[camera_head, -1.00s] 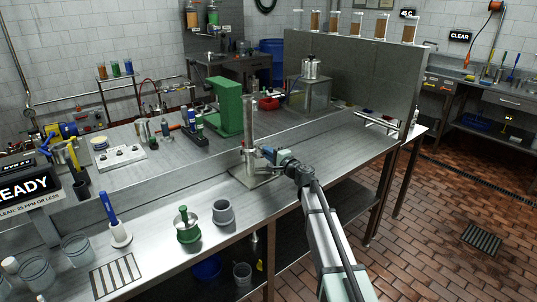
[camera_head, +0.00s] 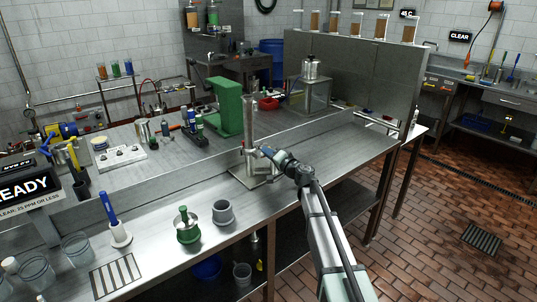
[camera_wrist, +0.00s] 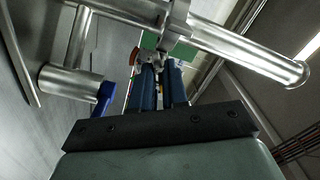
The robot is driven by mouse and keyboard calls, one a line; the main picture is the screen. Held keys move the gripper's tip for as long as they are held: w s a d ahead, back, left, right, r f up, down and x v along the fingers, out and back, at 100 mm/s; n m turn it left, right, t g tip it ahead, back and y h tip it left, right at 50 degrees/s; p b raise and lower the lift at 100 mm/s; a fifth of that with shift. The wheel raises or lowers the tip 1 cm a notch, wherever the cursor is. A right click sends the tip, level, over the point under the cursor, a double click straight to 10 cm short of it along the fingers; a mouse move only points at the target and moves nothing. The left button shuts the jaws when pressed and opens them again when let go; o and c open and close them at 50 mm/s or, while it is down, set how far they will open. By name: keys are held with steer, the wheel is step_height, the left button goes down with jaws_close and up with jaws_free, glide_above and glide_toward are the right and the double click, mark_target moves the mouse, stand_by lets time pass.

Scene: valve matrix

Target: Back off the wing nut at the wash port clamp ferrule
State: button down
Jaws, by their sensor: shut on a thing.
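The wash port stands as an upright metal column (camera_head: 249,130) on a flat base plate on the steel bench. In the wrist view its clamp ferrule (camera_wrist: 177,18) is a metal collar around the bright tube. The wing nut (camera_wrist: 153,57) is a small pale metal piece below the collar, mostly hidden between my fingers. My gripper (camera_wrist: 164,72) has blue fingers and is shut on the wing nut. In the head view my gripper (camera_head: 264,152) reaches the column from its right side, and the nut is too small to make out.
A green stand (camera_head: 225,107) is behind the column. A grey cup (camera_head: 223,213) and a green-based jar (camera_head: 187,228) are in front of it on the bench. A tall grey partition (camera_head: 370,80) rises behind on the right. The bench right of the column is clear.

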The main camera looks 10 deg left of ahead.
stand_by(0.3)
steer(key=c, duration=1.3)
jaws_free()
steer(key=shift+o, duration=0.2)
steer(key=v, duration=1.4)
